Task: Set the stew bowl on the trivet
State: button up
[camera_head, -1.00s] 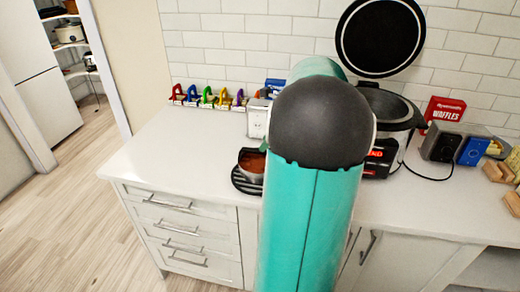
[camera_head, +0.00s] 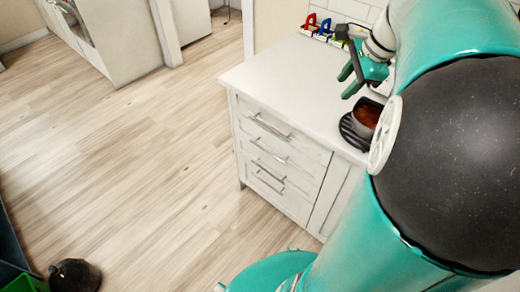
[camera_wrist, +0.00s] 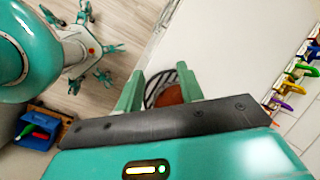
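The stew bowl (camera_head: 367,114), dark with red-brown stew in it, sits upright on the black slatted trivet (camera_head: 347,131) near the counter's front edge. My arm hides part of both in the head view. My gripper (camera_head: 348,82), with green fingers, is open and empty above and behind the bowl. In the wrist view, the stew (camera_wrist: 171,97) and the striped trivet (camera_wrist: 151,88) show between the spread fingers of my gripper (camera_wrist: 160,71). The fingers look apart from the bowl, whose lower part is hidden there.
The white counter (camera_head: 275,82) is bare left of the trivet. Coloured clips (camera_head: 318,25) stand along the back wall. The wooden floor (camera_head: 140,150) is open to the left.

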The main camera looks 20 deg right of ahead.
jog(key=s+a+f+n, duration=0.2)
jog(key=s+a+n, duration=0.2)
jog(key=a+n, duration=0.7)
jog(key=s+a+f+n+t+h, duration=0.1)
jog(key=s+a+n, duration=0.3)
jog(key=a+n, duration=0.7)
jog(key=a, duration=0.5)
jog(key=shift+f+t+h, duration=0.3)
jog(key=shift+f, duration=0.05)
